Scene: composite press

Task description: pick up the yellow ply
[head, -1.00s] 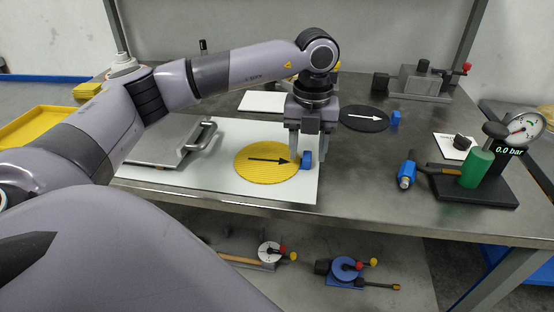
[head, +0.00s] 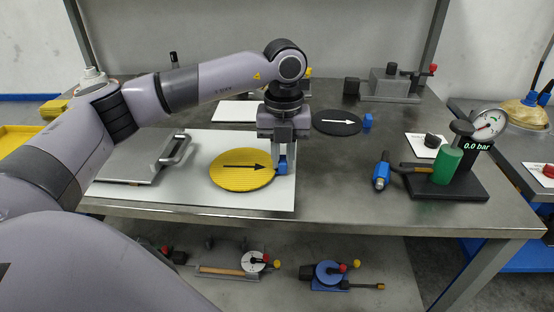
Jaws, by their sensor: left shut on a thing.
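The yellow ply (head: 236,177) is a round ribbed disc with a black arrow pointing right. It lies on a white sheet (head: 200,199) on the metal bench. A small blue tab (head: 283,167) sits at its right edge. My left gripper (head: 282,165) comes down from above and is shut on the blue tab at the ply's edge. The ply looks flat, and I cannot tell any gap below it. My right gripper is not in view.
A metal plate with a handle (head: 135,158) lies left of the ply. A black disc with a white arrow (head: 336,122) lies behind, right of my gripper.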

